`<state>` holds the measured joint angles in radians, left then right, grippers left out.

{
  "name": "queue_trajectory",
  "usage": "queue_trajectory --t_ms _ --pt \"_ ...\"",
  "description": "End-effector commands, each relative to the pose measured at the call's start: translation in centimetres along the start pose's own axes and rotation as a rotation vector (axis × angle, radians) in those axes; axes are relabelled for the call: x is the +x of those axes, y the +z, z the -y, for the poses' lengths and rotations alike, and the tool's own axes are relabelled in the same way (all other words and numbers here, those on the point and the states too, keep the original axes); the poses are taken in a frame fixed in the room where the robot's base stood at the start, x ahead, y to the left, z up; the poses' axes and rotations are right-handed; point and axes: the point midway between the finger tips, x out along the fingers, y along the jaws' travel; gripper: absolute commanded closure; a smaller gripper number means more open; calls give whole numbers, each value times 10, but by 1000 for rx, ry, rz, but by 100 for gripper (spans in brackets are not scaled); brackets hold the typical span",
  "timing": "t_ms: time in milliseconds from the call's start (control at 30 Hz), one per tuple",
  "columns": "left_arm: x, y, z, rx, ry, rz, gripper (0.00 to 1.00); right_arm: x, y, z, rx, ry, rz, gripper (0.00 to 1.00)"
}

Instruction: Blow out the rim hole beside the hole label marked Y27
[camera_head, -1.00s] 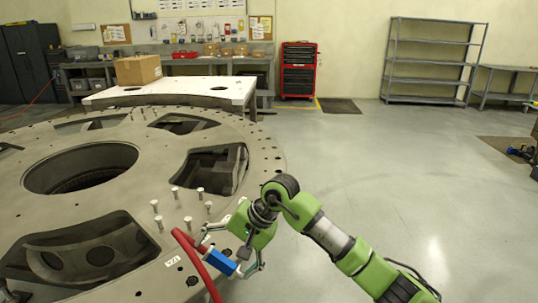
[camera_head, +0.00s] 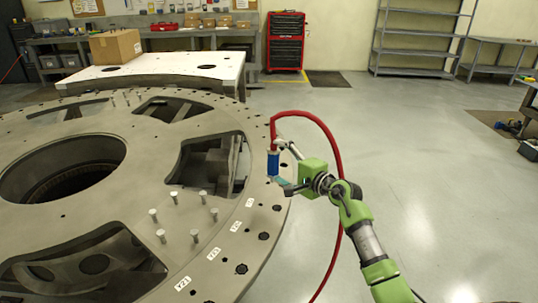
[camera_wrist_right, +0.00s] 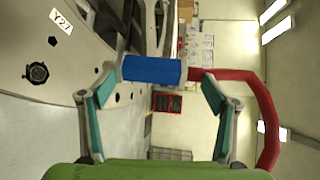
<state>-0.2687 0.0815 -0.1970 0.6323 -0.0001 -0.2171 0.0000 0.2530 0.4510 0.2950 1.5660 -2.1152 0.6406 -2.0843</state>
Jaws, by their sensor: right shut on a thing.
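My right gripper (camera_head: 284,170) is shut on a blue blow-off tool (camera_head: 273,162) with a red hose (camera_head: 333,135) at its top. It holds the tool roughly upright over the turret plate's right rim. In the right wrist view the tool (camera_wrist_right: 152,69) lies between the fingertips (camera_wrist_right: 155,88). The label Y27 (camera_wrist_right: 61,20) shows at the upper left there, with a dark rim hole (camera_wrist_right: 37,73) beside it. In the head view a small label (camera_head: 250,203) sits near a rim hole (camera_head: 276,208), just below the tool; its text is hard to read. My left gripper is out of view.
The turret plate (camera_head: 105,215) has large openings and several upright pins (camera_head: 177,198). More labels (camera_head: 183,283) and rim holes (camera_head: 241,268) run along the near rim. A white table with a cardboard box (camera_head: 116,46) stands behind. The floor on the right is open.

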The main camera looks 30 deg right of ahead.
Motion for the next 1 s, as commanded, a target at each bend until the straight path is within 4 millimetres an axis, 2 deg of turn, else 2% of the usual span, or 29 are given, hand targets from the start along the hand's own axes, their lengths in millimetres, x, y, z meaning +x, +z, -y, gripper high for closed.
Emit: queue_trajectory --t_ms 67,133,300,433,567,700,767,867,1000 --pt "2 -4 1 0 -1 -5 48 0 -2 -1 0 -7 -2 57" --pt "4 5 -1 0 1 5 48 0 -2 -4 0 -8 -2 57" --pt "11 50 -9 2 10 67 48 2 -3 -16 1 -7 -1 57" --pt "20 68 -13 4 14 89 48 5 -4 -31 2 -7 0 57" --pt "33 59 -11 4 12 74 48 7 -6 -46 3 -7 -1 57" --pt "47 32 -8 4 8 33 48 10 -7 -63 2 -7 0 57" --pt "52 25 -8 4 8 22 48 11 -8 -70 3 -7 0 57" --pt "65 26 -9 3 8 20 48 13 -10 -83 -2 -5 0 57" --pt "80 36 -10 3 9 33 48 15 -11 -96 -3 -6 -1 57"
